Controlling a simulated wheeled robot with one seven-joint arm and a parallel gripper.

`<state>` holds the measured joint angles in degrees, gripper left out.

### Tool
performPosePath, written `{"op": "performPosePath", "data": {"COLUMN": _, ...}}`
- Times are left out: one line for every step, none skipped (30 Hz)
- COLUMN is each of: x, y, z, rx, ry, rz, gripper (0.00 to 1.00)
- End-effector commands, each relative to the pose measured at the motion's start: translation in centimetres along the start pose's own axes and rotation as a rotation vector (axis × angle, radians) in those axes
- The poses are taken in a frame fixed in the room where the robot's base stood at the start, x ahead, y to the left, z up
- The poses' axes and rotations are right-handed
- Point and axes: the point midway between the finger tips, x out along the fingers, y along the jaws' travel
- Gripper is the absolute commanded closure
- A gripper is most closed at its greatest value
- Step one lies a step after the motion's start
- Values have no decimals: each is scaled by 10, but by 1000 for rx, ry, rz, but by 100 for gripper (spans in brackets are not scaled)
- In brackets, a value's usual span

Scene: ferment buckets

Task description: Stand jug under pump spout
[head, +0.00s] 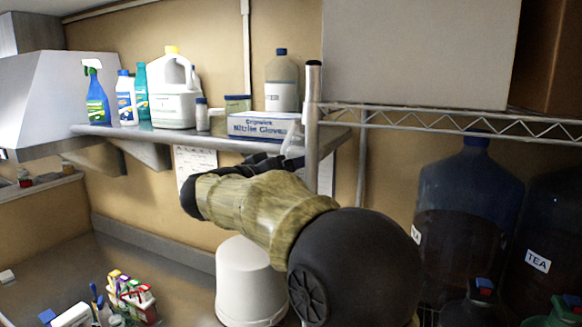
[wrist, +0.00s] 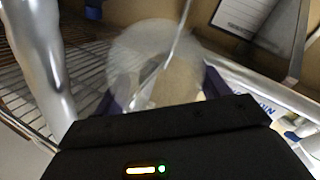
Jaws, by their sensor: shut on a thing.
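My gripper (head: 265,162) is raised in front of the shelf in the head view, largely hidden behind my own arm. In the wrist view my gripper (wrist: 160,92) has its dark fingers on either side of a round, translucent vessel, which looks like the jug (wrist: 130,55). It is shut on this vessel. A clear piece, probably the same jug (head: 294,140), shows just above the gripper in the head view. A thin pale rod or edge crosses the vessel in the wrist view; I cannot tell what it is. I cannot make out the pump spout.
A wall shelf (head: 150,133) holds spray bottles, a white jug (head: 174,95) and a glove box (head: 262,126). A metal post (head: 312,120) stands close to my gripper. Large dark bottles (head: 465,205) stand on the wire rack at right. A white bucket (head: 245,280) is below.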

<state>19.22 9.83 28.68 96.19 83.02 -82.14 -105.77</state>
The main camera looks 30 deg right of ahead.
Motion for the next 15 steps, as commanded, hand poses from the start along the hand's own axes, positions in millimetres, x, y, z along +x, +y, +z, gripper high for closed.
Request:
{"op": "performPosePath", "data": {"x": 0, "y": -1, "z": 2, "rx": -1, "ry": 0, "rz": 0, "gripper": 49}}
{"op": "performPosePath", "data": {"x": 0, "y": -2, "z": 2, "rx": -1, "ry": 0, "rz": -1, "gripper": 49}}
{"op": "performPosePath", "data": {"x": 0, "y": -2, "z": 3, "rx": -2, "ry": 0, "rz": 0, "gripper": 49}}
{"op": "performPosePath", "data": {"x": 0, "y": -2, "z": 3, "rx": -1, "ry": 0, "rz": 0, "gripper": 20}}
{"op": "performPosePath", "data": {"x": 0, "y": -2, "z": 3, "rx": -1, "ry": 0, "rz": 0, "gripper": 14}}
{"op": "performPosePath", "data": {"x": 0, "y": -2, "z": 3, "rx": -1, "ry": 0, "rz": 0, "gripper": 6}}
{"op": "performPosePath", "data": {"x": 0, "y": -2, "z": 3, "rx": -1, "ry": 0, "rz": 0, "gripper": 4}}
{"op": "performPosePath", "data": {"x": 0, "y": -2, "z": 2, "rx": -1, "ry": 0, "rz": 0, "gripper": 4}}
{"op": "performPosePath", "data": {"x": 0, "y": -2, "z": 2, "rx": -1, "ry": 0, "rz": 0, "gripper": 4}}
{"op": "performPosePath", "data": {"x": 0, "y": -2, "z": 2, "rx": -1, "ry": 0, "rz": 0, "gripper": 4}}
{"op": "performPosePath", "data": {"x": 0, "y": -2, "z": 2, "rx": -1, "ry": 0, "rz": 0, "gripper": 4}}
{"op": "performPosePath", "data": {"x": 0, "y": -2, "z": 2, "rx": -1, "ry": 0, "rz": 0, "gripper": 4}}
{"op": "performPosePath", "data": {"x": 0, "y": -2, "z": 2, "rx": -1, "ry": 0, "rz": 0, "gripper": 4}}
{"op": "performPosePath", "data": {"x": 0, "y": -2, "z": 2, "rx": -1, "ry": 0, "rz": 0, "gripper": 4}}
{"op": "performPosePath", "data": {"x": 0, "y": -2, "z": 3, "rx": -1, "ry": 0, "rz": 0, "gripper": 4}}
